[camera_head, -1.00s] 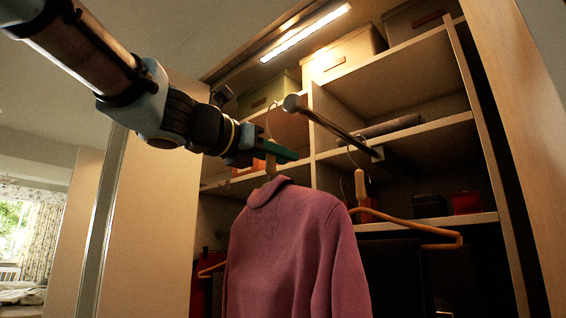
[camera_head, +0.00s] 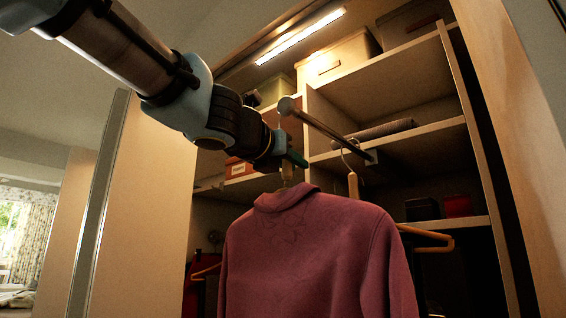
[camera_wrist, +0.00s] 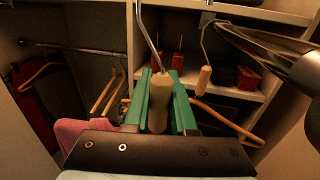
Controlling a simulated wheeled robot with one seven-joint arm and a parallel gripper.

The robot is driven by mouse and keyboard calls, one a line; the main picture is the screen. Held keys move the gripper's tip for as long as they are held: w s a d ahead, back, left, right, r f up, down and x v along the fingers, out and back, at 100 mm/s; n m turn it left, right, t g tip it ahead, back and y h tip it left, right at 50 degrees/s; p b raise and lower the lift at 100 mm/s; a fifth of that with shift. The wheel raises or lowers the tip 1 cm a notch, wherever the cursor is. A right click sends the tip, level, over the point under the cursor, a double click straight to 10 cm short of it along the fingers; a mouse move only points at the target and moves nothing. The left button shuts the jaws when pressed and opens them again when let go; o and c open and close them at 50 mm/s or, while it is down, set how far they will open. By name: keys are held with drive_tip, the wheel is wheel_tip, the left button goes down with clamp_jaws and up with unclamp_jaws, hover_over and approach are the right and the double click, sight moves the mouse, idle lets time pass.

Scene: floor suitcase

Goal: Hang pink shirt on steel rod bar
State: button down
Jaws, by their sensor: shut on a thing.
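The pink shirt (camera_head: 305,250) hangs on a hanger, upright, in front of the wardrobe; a piece of it shows in the wrist view (camera_wrist: 80,130). My gripper (camera_head: 294,158) is shut on the wooden neck of this hanger (camera_wrist: 160,98), between its green fingers (camera_wrist: 162,90). The metal hook (camera_wrist: 150,35) rises above the fingers. The steel rod bar (camera_head: 325,125) juts out of the wardrobe, its round end towards me. In the wrist view the rod (camera_wrist: 265,45) is to the right of the hook, and the two look apart. The hook is mostly hidden behind my arm in the head view.
An empty wooden hanger (camera_head: 353,186) hangs on the rod near its inner end. Shelves (camera_head: 390,143) with boxes surround the rod. A lower rail (camera_wrist: 75,48) with hangers is at the left in the wrist view. A wardrobe side panel (camera_head: 515,140) stands at the right.

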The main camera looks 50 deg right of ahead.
drive_tip(key=s+f+b, duration=0.2)
drive_tip(key=s, duration=0.3)
drive_tip(key=shift+s+f, duration=0.3)
drive_tip(key=shift+s, duration=0.1)
drive_tip(key=shift+d+f+b, duration=0.1)
drive_tip(key=shift+f+b, duration=0.2)
drive_tip(key=shift+b, duration=0.1)
idle(0.7)
drive_tip(key=c, duration=0.7)
unclamp_jaws()
drive_tip(key=shift+o, duration=0.2)
